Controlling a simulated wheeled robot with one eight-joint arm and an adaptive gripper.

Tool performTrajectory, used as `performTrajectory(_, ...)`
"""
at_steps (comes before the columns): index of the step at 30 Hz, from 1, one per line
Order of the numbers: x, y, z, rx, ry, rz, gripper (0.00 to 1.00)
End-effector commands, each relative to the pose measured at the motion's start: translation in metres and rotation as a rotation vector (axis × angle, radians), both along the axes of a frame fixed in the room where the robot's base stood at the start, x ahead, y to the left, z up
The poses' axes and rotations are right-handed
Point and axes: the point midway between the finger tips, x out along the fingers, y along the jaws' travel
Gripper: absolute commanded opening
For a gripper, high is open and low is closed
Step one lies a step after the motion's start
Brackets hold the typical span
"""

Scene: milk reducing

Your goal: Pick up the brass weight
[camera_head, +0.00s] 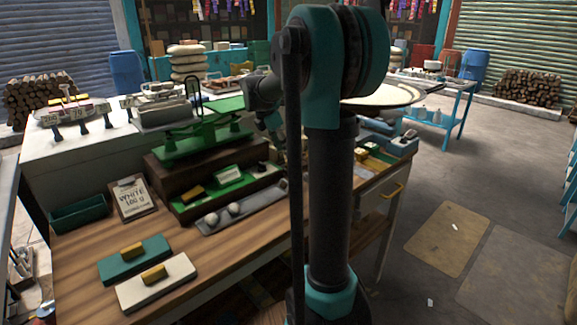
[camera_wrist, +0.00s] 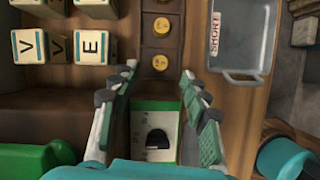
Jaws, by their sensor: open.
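Two round yellow, brass-coloured weights sit in a wooden holder in the wrist view: the far one (camera_wrist: 162,25) and the near one (camera_wrist: 160,62). I cannot tell which is the one named. My gripper (camera_wrist: 159,70) is open and empty, with its two green-padded fingers spread apart and pointing toward the holder. The near weight lies between the fingertips in the picture; I see no contact. Below it, between the fingers, a dark knob (camera_wrist: 157,140) stands on a white marked plate with a green edge. In the head view my arm hides much of the gripper.
Letter blocks (camera_wrist: 95,46) stand left of the holder. A grey tray labelled SHORT (camera_wrist: 240,45) is on the right. In the head view, a green balance scale (camera_head: 203,135) and green tray (camera_head: 228,190) stand on the wooden bench (camera_head: 215,262). Its front right is clear.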

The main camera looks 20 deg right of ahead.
Motion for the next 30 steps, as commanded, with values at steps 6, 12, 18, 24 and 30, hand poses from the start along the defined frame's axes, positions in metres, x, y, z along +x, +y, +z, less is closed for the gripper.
performTrajectory(6, 0.002, -0.007, -0.023, 0.000, 0.000, 0.000, 0.46)
performTrajectory(12, 0.004, -0.016, -0.046, 0.000, 0.000, -0.001, 0.46)
performTrajectory(18, 0.004, -0.017, -0.049, 0.000, 0.000, 0.000, 0.46)
performTrajectory(24, 0.004, -0.017, -0.049, 0.000, 0.000, 0.000, 0.34)
performTrajectory(30, 0.004, -0.017, -0.049, 0.000, 0.000, 0.000, 0.09)
